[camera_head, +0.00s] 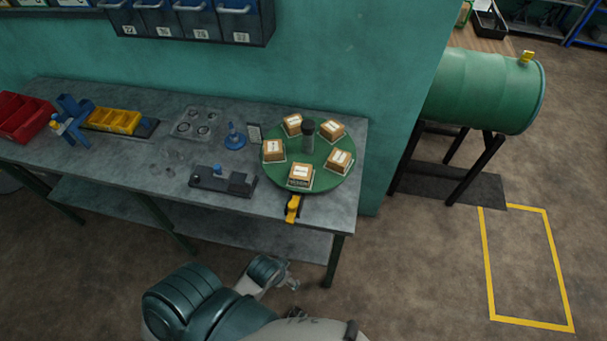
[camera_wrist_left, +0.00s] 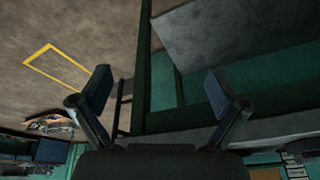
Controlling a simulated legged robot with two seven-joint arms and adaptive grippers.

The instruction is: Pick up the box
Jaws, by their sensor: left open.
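Several small brown cardboard boxes, one of them the front box (camera_head: 301,174), each with a white label, stand spaced around a green round turntable (camera_head: 318,158). The turntable is at the right end of the grey workbench and has a dark post in its middle. Which box the task means cannot be told. My left gripper (camera_wrist_left: 160,98) is open and empty in the wrist view, its two fingers spread wide. In the head view an arm of mine, seemingly the left, is low in front of the bench, apart from the boxes. My right gripper is not seen.
A yellow handle (camera_head: 293,208) sticks out over the bench front below the turntable. A dark fixture (camera_head: 222,181), a blue stand (camera_head: 235,138), yellow bins (camera_head: 112,120) and a red bin (camera_head: 24,117) occupy the bench. A green tank (camera_head: 485,90) stands right; floor ahead of it is clear.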

